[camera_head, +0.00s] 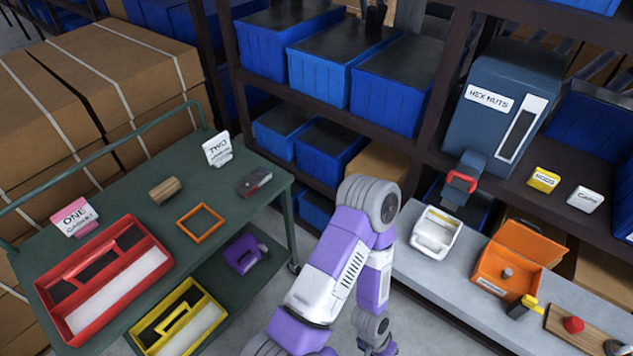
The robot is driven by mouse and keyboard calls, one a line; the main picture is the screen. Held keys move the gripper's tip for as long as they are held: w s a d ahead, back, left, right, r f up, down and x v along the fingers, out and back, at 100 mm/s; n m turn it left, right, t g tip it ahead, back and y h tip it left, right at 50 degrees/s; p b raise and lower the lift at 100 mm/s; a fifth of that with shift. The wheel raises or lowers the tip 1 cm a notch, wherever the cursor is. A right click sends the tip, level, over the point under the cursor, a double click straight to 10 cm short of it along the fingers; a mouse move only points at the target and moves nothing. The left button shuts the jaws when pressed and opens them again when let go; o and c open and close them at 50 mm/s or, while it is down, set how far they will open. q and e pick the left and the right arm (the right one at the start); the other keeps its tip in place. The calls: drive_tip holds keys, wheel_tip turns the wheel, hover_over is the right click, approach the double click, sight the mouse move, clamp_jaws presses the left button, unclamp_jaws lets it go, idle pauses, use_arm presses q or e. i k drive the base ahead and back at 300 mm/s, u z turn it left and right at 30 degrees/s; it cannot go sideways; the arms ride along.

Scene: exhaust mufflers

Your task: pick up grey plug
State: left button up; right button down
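Two small grey pieces could be the grey plug, and I cannot tell which is meant. One grey round piece (615,347) is at the lower right corner, at the end of a wooden board and partly cut off by the frame edge. Another small grey cylinder (507,273) stands inside the open orange box on the grey bench. One purple and white arm of mine rises from the bottom middle, bends at its top and hangs down beside the bench. Its gripper is not visible. No gripper shows near either grey piece.
The grey bench (425,286) also holds a white tray (436,232), the orange box (490,263), a yellow-black piece (522,307) and a red knob (573,325) on the wooden board (583,338). A green cart (118,214) with red tray (155,256) stands left. Shelves are behind.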

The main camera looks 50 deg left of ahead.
sight(505, 274)
drive_tip(key=u, duration=0.05)
drive_tip(key=k, duration=0.55)
drive_tip(key=z, duration=0.35)
drive_tip(key=i, duration=1.15)
drive_tip(key=z, duration=0.25)
